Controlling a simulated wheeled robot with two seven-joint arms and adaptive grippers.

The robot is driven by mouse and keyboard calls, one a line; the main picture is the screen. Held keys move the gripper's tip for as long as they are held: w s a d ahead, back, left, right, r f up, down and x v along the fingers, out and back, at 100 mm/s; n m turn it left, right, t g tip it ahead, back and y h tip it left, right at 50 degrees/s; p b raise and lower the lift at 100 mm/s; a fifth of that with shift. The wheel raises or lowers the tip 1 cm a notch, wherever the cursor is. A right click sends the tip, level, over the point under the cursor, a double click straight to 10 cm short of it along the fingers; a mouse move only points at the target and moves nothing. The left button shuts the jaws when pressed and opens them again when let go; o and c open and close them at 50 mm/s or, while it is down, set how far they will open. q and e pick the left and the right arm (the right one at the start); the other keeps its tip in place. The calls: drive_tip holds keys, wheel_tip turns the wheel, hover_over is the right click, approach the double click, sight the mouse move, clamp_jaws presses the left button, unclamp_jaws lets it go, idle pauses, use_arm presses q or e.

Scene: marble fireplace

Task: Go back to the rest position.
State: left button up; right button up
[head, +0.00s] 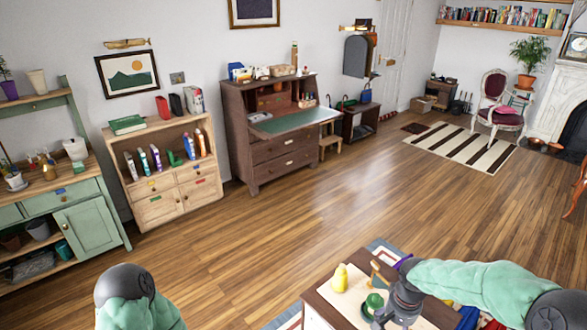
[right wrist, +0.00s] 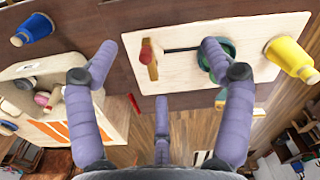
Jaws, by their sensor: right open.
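In the head view my right arm reaches in from the right, and its gripper (head: 395,308) is above the low brown table (head: 316,299) at the bottom. In the right wrist view the right gripper's purple fingers (right wrist: 158,55) are spread wide with nothing held between them. One fingertip overlaps a green round object (right wrist: 231,48) on a pale board (right wrist: 185,24); contact cannot be told. Of my left arm only a rounded green and black part shows at the bottom left of the head view. The left gripper is out of view.
A yellow object (head: 340,278) stands on the table, near my right gripper. Shelves and a desk (head: 268,150) line the back wall. The wooden floor (head: 230,250) between is clear.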

drive_tip(key=s+a+f+n+y, duration=0.2)
drive_tip(key=s+a+f+y, duration=0.1)
drive_tip(key=a+f, duration=0.8)
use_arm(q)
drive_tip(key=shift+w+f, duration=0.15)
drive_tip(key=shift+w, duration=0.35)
use_arm(e)
drive_tip(key=s+a+f, duration=0.3)
drive_tip(key=s+f, duration=0.2)
drive_tip(key=s, duration=0.1)
drive_tip(key=s+a+f, duration=0.3)
drive_tip(key=s+f, duration=0.3)
drive_tip(key=s, duration=0.1)
drive_tip(key=shift+a+f+n+y, duration=0.2)
drive_tip(key=shift+a+n+y, duration=0.1)
drive_tip(key=shift+y, duration=0.1)
drive_tip(key=shift+w, duration=0.1)
